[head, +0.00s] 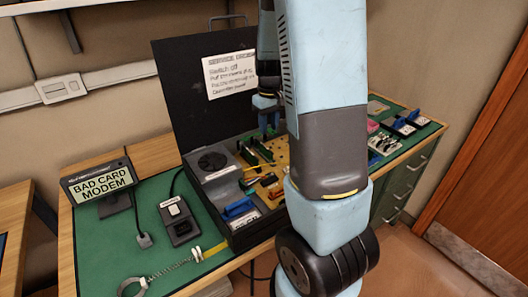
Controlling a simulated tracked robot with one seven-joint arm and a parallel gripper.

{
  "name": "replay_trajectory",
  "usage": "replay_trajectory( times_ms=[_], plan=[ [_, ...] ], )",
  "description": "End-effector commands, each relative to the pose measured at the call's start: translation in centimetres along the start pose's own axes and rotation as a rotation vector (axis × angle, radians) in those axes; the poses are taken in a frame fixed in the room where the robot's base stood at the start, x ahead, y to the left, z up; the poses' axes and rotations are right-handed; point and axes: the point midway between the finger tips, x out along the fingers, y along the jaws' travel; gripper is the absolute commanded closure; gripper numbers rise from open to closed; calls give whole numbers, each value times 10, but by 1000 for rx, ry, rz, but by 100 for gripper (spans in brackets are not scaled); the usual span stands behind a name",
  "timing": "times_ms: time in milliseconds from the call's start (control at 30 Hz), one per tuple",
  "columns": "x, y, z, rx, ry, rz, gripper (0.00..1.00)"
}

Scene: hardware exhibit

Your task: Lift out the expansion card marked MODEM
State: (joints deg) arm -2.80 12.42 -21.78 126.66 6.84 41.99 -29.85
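An open black case (240,236) stands on the bench, with several green expansion cards (262,150) upright on the board inside. Any marking on the cards is too small to read, so I cannot tell which one is MODEM. My gripper (268,130) points down over the back of the case, just above the cards. It is small and partly dark in this view. I cannot tell whether its fingers are apart, shut or touching a card. My own arm hides the right side of the case.
A display (98,184) reads "BAD CARD MODEM". A black switch box (179,222) sits left of the case, and a wrist strap (134,287) lies in front. The raised lid (180,100) carries a service notice (230,73). Small parts lie on the green mat at right.

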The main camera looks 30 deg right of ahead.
Motion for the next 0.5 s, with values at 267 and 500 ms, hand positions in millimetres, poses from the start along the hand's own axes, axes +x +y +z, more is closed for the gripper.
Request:
replay_trajectory(
  times_ms=[267, 500],
  plan=[
    [44, 0, 0, 1, -3, -1, 63],
    [57, 0, 0, 2, -2, -1, 63]
  ],
)
